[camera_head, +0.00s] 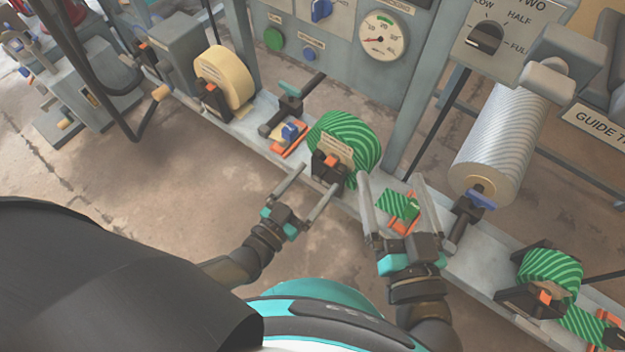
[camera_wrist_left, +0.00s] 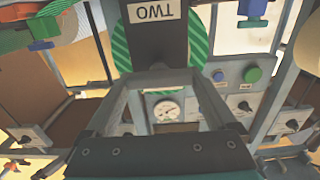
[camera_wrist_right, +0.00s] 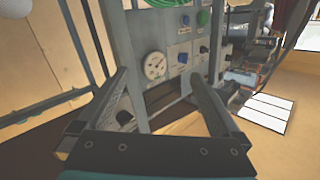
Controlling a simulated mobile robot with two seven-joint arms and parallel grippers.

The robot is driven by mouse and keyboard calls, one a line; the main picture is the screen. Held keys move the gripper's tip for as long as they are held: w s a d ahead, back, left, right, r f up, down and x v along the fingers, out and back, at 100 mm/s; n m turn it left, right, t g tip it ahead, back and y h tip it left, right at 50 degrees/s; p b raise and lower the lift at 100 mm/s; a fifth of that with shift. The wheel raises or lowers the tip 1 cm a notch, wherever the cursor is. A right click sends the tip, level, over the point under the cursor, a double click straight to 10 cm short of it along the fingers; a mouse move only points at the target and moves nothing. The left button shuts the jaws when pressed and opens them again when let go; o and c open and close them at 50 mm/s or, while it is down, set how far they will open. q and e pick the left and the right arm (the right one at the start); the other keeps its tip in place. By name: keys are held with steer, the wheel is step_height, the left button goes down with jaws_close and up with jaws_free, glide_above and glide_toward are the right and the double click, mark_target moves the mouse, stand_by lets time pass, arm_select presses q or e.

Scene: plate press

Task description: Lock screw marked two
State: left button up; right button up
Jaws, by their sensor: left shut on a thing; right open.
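A black part with an upside-down TWO label (camera_wrist_left: 154,13) fills the top middle of the left wrist view. It stands in front of a green-striped roll (camera_wrist_left: 119,45). In the head view this roll (camera_head: 358,142) sits on the grey bench with a black block and orange piece (camera_head: 331,160) at its front. My left gripper (camera_head: 320,174) is at that block, its fingers spread to either side and shut on the black part. The contact is partly hidden. My right gripper (camera_head: 393,182) is open and empty, right of the roll. I cannot make out a screw thread.
A green-striped piece on an orange base (camera_head: 398,205) lies on the bench between my right fingers in the picture. A large metal roller (camera_head: 497,145) stands right. A cream roll (camera_head: 224,78) is left. The panel carries a gauge (camera_head: 383,38) and knobs.

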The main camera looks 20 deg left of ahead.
arm_select(q)
steer(key=c, duration=0.4)
steer(key=shift+o, duration=0.2)
